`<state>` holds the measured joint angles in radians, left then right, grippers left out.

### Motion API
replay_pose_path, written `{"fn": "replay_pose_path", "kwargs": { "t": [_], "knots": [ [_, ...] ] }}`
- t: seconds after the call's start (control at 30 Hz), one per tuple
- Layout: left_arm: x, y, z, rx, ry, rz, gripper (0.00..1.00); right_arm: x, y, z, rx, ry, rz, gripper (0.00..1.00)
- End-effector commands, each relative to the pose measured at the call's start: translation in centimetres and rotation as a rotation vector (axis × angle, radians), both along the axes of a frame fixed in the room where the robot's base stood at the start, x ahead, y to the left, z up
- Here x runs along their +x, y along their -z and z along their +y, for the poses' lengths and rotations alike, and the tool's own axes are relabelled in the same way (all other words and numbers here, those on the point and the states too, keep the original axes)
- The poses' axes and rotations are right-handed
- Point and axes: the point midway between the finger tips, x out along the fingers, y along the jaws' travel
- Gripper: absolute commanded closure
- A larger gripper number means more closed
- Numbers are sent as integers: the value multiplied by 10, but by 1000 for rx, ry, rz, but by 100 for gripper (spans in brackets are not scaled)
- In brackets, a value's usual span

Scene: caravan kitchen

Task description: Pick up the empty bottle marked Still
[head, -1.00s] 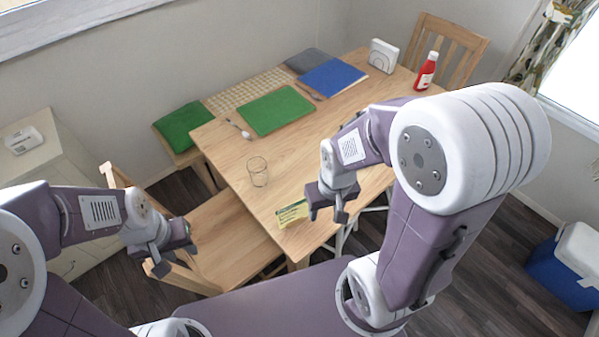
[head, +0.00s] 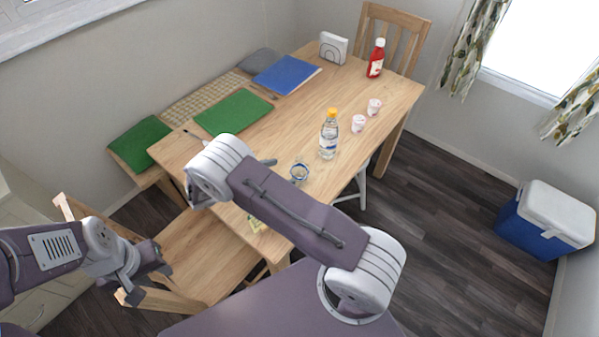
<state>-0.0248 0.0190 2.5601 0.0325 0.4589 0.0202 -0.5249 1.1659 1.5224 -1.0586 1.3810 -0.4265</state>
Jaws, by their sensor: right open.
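A clear bottle (head: 328,137) with an orange-yellow cap and a pale label stands upright on the table. Its label wording is too small to read, and I cannot tell whether it is empty. My right arm folds across the near part of the table; only a small dark piece of its gripper (head: 266,162) shows past the elbow, left of the bottle and apart from it. My left gripper (head: 148,283) is low at the left, by the near chair, its fingers apart and empty, far from the bottle.
A small glass or cup (head: 299,172) stands just left of the bottle. Two pale cups (head: 358,123) (head: 374,106) and a red ketchup bottle (head: 376,58) are behind it to the right. A green mat (head: 233,112) and a blue folder (head: 287,75) lie further back. A blue cooler (head: 540,222) stands on the floor.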

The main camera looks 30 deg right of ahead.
Motion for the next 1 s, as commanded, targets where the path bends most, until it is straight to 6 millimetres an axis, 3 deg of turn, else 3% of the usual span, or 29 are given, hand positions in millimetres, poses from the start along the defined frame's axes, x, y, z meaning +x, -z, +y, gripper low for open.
{"fn": "replay_pose_path", "kwargs": {
  "t": [0.2,0.37,0.6,0.87,0.9,1.0],
  "knots": [
    [0,-6,0,0,0,0,64,3,10,-30,0,6,3,21],
    [0,-7,0,0,0,0,64,4,15,-38,2,5,0,21],
    [0,-15,0,0,0,0,64,9,29,-76,1,7,1,21],
    [0,-15,0,0,0,0,64,11,33,-82,3,4,0,21],
    [0,-15,0,0,0,0,64,11,33,-82,3,4,0,24],
    [0,-15,0,0,0,0,64,11,33,-82,3,4,0,52]
  ]
}}
